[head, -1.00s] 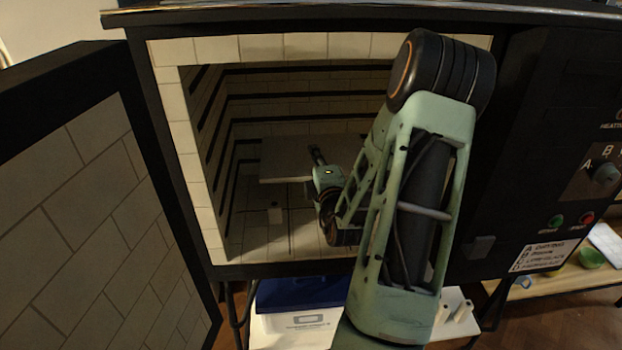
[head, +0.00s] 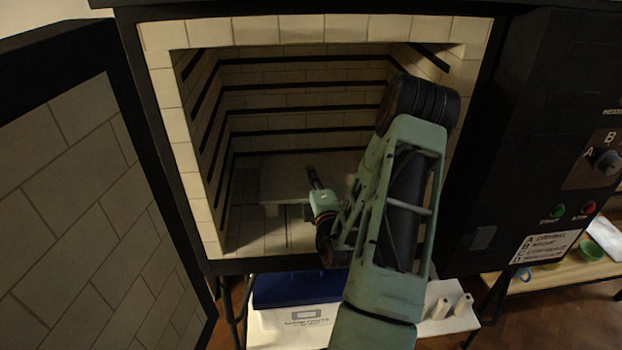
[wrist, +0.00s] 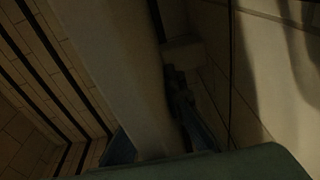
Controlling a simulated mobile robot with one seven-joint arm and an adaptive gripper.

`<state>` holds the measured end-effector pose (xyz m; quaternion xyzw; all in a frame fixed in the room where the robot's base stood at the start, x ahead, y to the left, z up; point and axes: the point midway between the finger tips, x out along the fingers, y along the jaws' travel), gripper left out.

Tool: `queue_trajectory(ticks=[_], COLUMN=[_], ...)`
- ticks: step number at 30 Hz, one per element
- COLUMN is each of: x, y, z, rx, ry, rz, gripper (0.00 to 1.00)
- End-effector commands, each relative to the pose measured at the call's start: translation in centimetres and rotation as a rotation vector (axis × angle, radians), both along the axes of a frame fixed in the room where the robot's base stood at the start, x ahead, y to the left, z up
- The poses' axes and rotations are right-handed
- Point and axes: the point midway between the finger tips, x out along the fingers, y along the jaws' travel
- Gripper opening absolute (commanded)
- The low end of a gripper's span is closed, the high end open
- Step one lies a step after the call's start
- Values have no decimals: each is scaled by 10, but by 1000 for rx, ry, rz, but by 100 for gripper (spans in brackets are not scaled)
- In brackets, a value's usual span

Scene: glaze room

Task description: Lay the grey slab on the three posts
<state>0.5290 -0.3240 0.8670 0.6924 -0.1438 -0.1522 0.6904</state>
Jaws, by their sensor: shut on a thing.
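The grey slab (head: 285,178) is inside the kiln chamber, roughly level and low above the floor. My gripper (head: 311,174) is shut on its near right part. A pale post (head: 271,210) shows just under the slab's front edge; I cannot tell whether they touch. In the wrist view the slab (wrist: 115,65) is a pale slanting band between my gripper's fingers (wrist: 155,138). A pale post (wrist: 183,52) shows close beside it there. The other posts are hidden by the slab and my arm, or too dark to make out.
The kiln's brick front frame (head: 185,150) surrounds the opening, with grooved walls inside. Its door (head: 75,190) stands open at left. The control panel (head: 590,165) is at right. Below are a white box (head: 290,325) with a blue lid and pale cylinders (head: 445,307).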

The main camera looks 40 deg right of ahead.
Motion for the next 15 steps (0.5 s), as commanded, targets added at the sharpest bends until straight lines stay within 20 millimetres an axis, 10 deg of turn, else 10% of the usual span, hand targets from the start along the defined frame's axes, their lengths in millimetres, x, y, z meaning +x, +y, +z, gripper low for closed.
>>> queue_trajectory(ticks=[4,9,15], x=[0,0,0], y=[0,0,0], z=[2,-1,0], rx=[-2,2,2], ry=[-1,4,4], rz=[0,0,0], gripper=[0,27,27])
